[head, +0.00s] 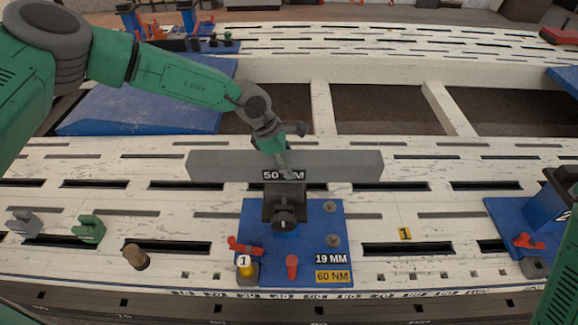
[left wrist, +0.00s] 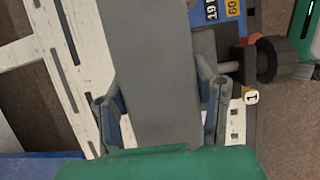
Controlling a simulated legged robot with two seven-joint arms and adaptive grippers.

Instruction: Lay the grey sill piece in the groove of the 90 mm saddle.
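The grey sill piece (head: 345,167) is a long plain bar lying left to right behind the dark block of a saddle (head: 285,205) on a blue plate. My left gripper (head: 282,162) reaches down onto its middle. In the left wrist view the bar (left wrist: 155,70) runs between the fingers of my left gripper (left wrist: 163,100), which sit against both its sides. A "50 MM" label shows at the bar's lower edge, partly covered by a finger; I cannot tell which part bears it. No "90" label is readable. My right gripper is not in view.
The blue plate (head: 250,218) carries red handles, knobs and "19 MM" and "60 NM" labels. Another blue fixture (head: 500,208) stands at the right. Grey and green clips (head: 90,229) and a brown knob (head: 135,256) lie at the left. The slotted bench has bare room between them.

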